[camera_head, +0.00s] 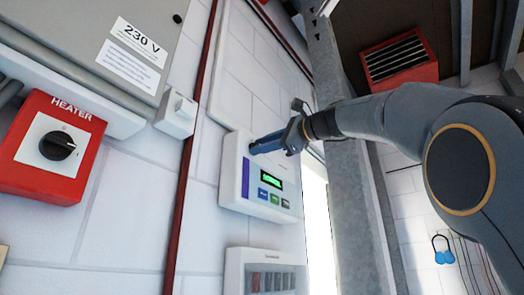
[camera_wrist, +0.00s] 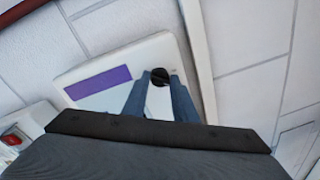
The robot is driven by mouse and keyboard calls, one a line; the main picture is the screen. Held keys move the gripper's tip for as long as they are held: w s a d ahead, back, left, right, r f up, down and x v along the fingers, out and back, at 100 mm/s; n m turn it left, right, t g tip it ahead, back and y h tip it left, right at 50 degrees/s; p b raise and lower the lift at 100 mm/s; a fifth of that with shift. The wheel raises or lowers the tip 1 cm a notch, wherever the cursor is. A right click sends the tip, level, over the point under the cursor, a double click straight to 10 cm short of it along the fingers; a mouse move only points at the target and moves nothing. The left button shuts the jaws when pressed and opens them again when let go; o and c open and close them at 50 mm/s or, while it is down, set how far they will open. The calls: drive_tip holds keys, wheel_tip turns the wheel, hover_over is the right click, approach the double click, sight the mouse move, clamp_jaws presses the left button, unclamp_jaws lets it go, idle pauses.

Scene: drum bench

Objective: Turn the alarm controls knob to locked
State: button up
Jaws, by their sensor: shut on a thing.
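The alarm controls panel (camera_head: 233,185) is a white box on the brick wall, with a purple strip, a lit green display (camera_head: 270,180) and several small coloured buttons below it. My gripper (camera_head: 262,146) reaches in from the right to the panel's upper part. In the wrist view the round black knob (camera_wrist: 160,75) sits between the blue fingertips, near the panel's top edge. The gripper is shut on the knob. The fingers hide most of the knob in the head view, and I cannot read its setting. The display text is too small to read.
A red heater box (camera_head: 40,175) with a black knob is at the left, below a grey 230 V cabinet (camera_head: 120,30). A white switch box (camera_head: 262,262) hangs below the panel. A grey steel column (camera_head: 345,190) stands close to the right.

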drive_tip(key=shift+w+f+n+g+y+b, duration=0.15)
drive_tip(key=shift+n+b, duration=0.2)
drive_tip(key=shift+n, duration=0.9)
drive_tip(key=shift+n+g+y+b, duration=0.1)
drive_tip(key=shift+n+b, duration=0.25)
drive_tip(key=shift+n, duration=0.85)
drive_tip(key=shift+w+f+n+g+y+b, duration=0.15)
drive_tip(key=shift+n+b, duration=0.2)
drive_tip(key=shift+n, duration=0.9)
drive_tip(key=shift+s, duration=0.1)
drive_tip(key=o, duration=1)
drive_tip(key=shift+s+r, duration=0.1)
drive_tip(key=shift+r, duration=0.05)
drive_tip(key=shift+d, duration=0.15)
